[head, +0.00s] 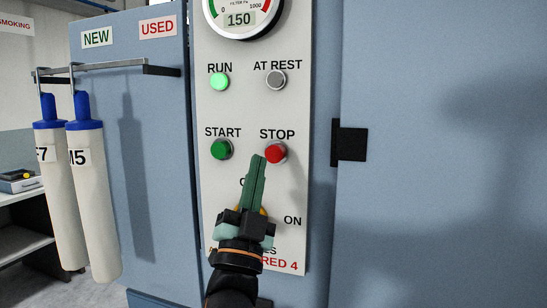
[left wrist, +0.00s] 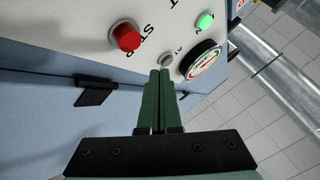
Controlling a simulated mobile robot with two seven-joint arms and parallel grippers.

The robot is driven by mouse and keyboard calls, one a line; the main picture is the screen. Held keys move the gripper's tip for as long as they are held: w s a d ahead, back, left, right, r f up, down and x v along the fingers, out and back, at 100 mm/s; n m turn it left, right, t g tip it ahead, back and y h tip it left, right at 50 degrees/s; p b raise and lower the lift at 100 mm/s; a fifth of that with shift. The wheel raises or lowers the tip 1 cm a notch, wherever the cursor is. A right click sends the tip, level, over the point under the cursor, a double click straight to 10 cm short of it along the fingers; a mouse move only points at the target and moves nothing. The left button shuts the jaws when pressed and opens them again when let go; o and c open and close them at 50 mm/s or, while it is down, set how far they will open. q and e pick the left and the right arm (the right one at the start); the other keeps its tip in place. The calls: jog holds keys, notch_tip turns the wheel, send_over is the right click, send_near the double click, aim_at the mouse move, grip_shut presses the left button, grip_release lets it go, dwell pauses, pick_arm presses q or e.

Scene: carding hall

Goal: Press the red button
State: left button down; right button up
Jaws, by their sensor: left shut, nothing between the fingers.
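The red button (head: 275,152) sits under the word STOP on a pale control panel (head: 299,220). It stands out from the panel in a grey collar. In the left wrist view the red button (left wrist: 126,36) is to the left of and above the fingertips. My left gripper (head: 258,160) is shut and empty, its green fingers pointing up at the panel. In the head view its tips overlap the left edge of the red button. I cannot tell from this view whether they touch; the left wrist view shows a gap. My right gripper is not in view.
The green START button (head: 221,149) is left of the red one. Above are a lit green RUN lamp (head: 219,81), an unlit AT REST lamp (head: 276,79) and a gauge (head: 239,14). A black latch (head: 349,144) juts out at right. White filter bags (head: 95,200) hang at left.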

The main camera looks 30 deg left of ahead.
aim_at(272, 148)
pick_arm(q)
jog(key=shift+w+a+b, duration=0.15)
jog(key=shift+w+a, duration=0.1)
jog(key=shift+w, duration=0.8)
jog(key=shift+w+a+b, duration=0.15)
jog(key=shift+w+a, duration=0.1)
jog(key=shift+w, duration=0.8)
jog(key=shift+w, duration=0.15)
dwell(0.3)
jog(key=shift+w+a, duration=0.1)
jog(key=shift+w, duration=0.2)
jog(key=shift+w+a, duration=0.15)
jog(key=shift+w, duration=0.35)
dwell(0.7)
dwell(0.4)
jog(key=shift+s+d, duration=0.25)
jog(key=shift+s, duration=0.7)
jog(key=s, duration=0.2)
jog(key=s+d+p, duration=0.1)
jog(key=s, duration=0.1)
jog(key=shift+s+d, duration=0.1)
jog(key=shift+s, duration=0.3)
